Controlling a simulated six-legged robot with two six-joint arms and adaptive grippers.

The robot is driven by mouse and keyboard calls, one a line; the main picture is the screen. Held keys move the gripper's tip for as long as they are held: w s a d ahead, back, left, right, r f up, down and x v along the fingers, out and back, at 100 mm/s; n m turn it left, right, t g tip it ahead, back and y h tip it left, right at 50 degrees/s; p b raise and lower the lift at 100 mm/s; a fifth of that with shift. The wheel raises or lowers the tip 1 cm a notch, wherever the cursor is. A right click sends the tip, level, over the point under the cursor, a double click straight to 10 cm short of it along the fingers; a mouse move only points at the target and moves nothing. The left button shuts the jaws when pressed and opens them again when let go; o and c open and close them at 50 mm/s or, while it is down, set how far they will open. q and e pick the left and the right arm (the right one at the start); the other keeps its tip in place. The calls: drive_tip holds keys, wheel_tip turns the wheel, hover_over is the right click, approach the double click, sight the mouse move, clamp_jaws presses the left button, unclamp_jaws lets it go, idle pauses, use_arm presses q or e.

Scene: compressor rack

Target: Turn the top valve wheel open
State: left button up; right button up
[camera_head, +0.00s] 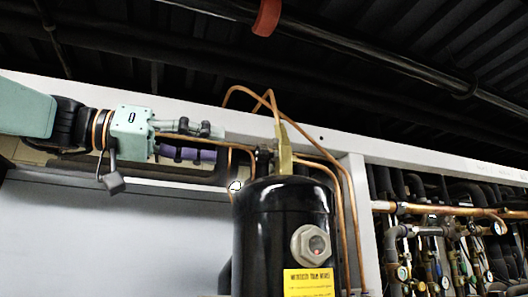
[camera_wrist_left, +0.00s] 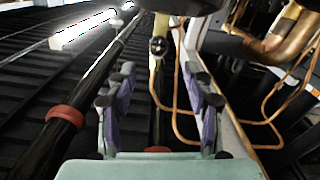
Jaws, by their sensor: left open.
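A small dark round knob, likely the top valve wheel (camera_wrist_left: 158,45), sits on a yellowish brass valve body (camera_wrist_left: 161,24) in the left wrist view. In the head view the brass valve body (camera_head: 284,150) stands upright on top of a black tank (camera_head: 262,240). A dark part (camera_head: 262,161) shows at its left side, too small to tell clearly. My left gripper (camera_head: 213,143) is left of the valve, pointing right, apart from it. In the wrist view my left gripper (camera_wrist_left: 158,75) is open and empty, with the knob beyond and between its fingers. My right gripper is not in view.
Thin copper pipes (camera_head: 345,205) loop around the valve and down the tank's right side. A pale beam (camera_head: 349,160) runs behind. Gauges and hoses (camera_head: 440,265) crowd the right. Dark overhead pipes (camera_head: 350,45) carry a red band (camera_head: 267,18).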

sight(257, 152)
use_arm(q)
drive_tip(key=p+x, duration=0.1)
drive_tip(key=x, duration=0.1)
drive_tip(key=p+x, duration=0.2)
drive_tip(key=shift+w+r, duration=0.25)
drive_tip(key=d+p, duration=0.2)
drive_tip(key=d, duration=0.1)
drive_tip(key=shift+d+p, duration=0.35)
drive_tip(key=shift+d, duration=0.05)
drive_tip(key=shift+w+d, duration=0.1)
drive_tip(key=shift+d, duration=0.15)
drive_tip(key=shift+w+f, duration=0.1)
drive_tip(key=shift+w, duration=0.05)
drive_tip(key=shift+w+a+f, duration=0.15)
drive_tip(key=shift+w+a, duration=0.15)
drive_tip(key=shift+a, duration=0.2)
drive_tip(key=shift+s+d, duration=0.35)
drive_tip(key=shift+d, duration=0.25)
drive_tip(key=c, duration=0.4)
drive_tip(key=shift+w+a, duration=0.2)
drive_tip(key=shift+w, duration=0.05)
drive_tip(key=c, duration=0.3)
drive_tip(key=shift+s, duration=0.1)
clamp_jaws()
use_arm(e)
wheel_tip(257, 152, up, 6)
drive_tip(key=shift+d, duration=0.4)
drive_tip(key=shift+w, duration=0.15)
